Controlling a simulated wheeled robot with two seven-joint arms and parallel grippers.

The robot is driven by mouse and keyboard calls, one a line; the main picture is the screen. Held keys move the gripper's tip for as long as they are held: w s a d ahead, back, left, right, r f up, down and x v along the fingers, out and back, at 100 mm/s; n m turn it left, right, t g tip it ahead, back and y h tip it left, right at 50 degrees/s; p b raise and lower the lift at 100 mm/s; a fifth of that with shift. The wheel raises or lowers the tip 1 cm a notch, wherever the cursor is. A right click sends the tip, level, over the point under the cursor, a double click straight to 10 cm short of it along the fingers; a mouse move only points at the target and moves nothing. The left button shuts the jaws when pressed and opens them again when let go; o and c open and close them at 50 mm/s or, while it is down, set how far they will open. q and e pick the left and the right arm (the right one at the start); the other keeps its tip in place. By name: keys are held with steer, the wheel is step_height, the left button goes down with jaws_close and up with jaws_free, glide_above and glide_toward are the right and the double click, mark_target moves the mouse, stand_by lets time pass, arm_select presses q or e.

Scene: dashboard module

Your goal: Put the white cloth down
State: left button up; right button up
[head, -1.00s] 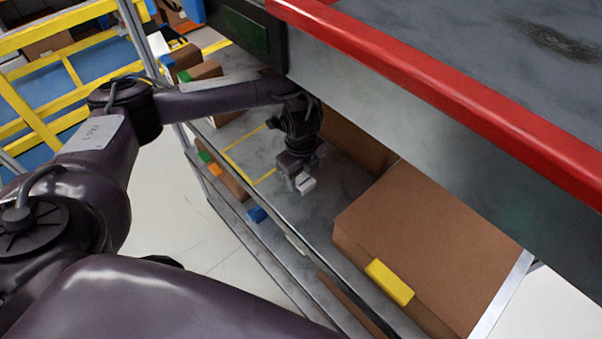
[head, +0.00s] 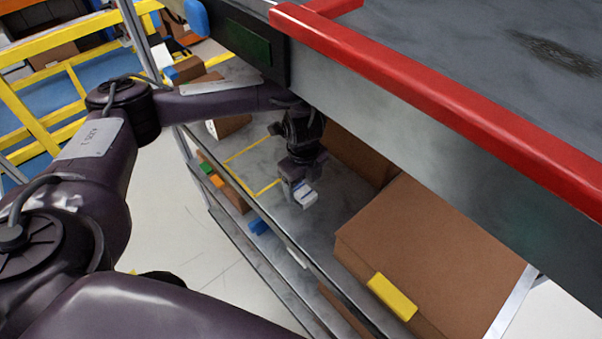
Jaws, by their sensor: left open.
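My left gripper (head: 303,194) hangs low over the grey shelf (head: 325,213), under the red-edged top. It is open. A small whitish patch shows at its fingertips; I cannot tell whether it is part of the fingers or the white cloth. No spread cloth can be made out elsewhere in view. My right gripper is not in view.
A large brown box (head: 430,250) with a yellow block (head: 392,296) at its edge stands right of the gripper. Yellow lines (head: 250,150) mark the shelf at left. The red-edged top (head: 440,105) overhangs the shelf. Blue, orange and green tags line the front rail.

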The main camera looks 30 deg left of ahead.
mark_target(300, 192)
arm_select(q)
steer(key=r, duration=0.5)
steer(key=shift+s+a+r, duration=0.2)
steer(key=shift+s+r, duration=0.1)
steer(key=shift+r, duration=0.1)
